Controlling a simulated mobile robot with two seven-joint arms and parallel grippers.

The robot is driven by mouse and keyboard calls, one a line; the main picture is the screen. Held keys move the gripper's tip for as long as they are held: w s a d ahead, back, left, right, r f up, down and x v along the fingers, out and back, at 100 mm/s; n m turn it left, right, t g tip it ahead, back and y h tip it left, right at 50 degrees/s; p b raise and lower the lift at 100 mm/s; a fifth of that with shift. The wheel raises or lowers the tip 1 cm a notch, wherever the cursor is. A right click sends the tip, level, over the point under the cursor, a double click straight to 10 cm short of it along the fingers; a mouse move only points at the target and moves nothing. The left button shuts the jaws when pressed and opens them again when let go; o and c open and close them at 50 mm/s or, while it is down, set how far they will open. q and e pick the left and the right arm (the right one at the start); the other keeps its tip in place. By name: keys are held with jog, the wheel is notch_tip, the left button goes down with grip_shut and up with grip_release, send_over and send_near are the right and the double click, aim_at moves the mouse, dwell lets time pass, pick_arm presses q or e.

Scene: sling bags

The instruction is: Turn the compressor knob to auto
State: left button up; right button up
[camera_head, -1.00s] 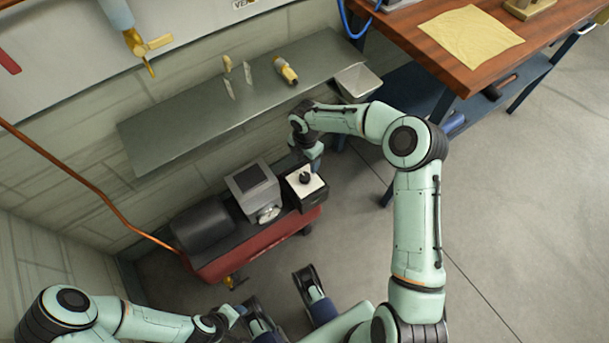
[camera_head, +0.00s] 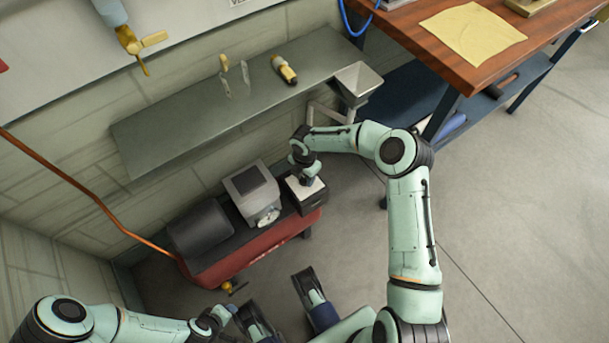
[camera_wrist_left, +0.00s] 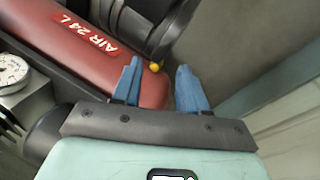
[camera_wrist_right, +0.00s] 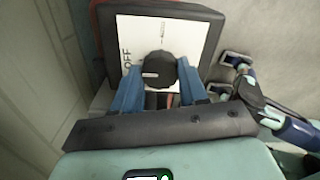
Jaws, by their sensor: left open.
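The compressor (camera_head: 250,255) is a red tank with a black motor and grey housing, standing on the floor under a shelf. Its box with a white panel (camera_wrist_right: 140,35) is at the right end. The black knob (camera_wrist_right: 158,72) is on that panel, with "OFF" printed to its left and a white mark on its left side. My right gripper (camera_wrist_right: 160,75) is at the panel, its blue fingers on either side of the knob; whether they press on it is unclear. In the head view this gripper (camera_head: 307,180) hides the knob. My left gripper (camera_wrist_left: 160,65) is open and empty near the red tank.
A grey shelf (camera_head: 190,125) with a yellow-tipped tool (camera_head: 285,70) hangs above the compressor. A wooden workbench (camera_head: 480,50) stands at the upper right. An orange hose (camera_head: 90,190) runs to the compressor's left. The floor at the right is clear.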

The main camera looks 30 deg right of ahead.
jog(key=c, duration=0.4)
jog(key=shift+m, duration=0.3)
jog(key=m+b, duration=0.1)
jog(key=m, duration=0.6)
jog(key=shift+m, duration=0.4)
jog(key=m+b, duration=0.1)
jog(key=m, duration=0.4)
pick_arm(q)
jog(key=shift+t, duration=0.5)
jog(key=shift+w+a+f, duration=0.4)
jog(key=shift+w+f, duration=0.15)
jog(key=shift+w, duration=0.25)
jog(key=shift+w+a+f, duration=0.4)
jog(key=shift+w+f, duration=0.15)
jog(key=shift+w, duration=0.25)
pick_arm(e)
jog(key=shift+m, duration=2.3)
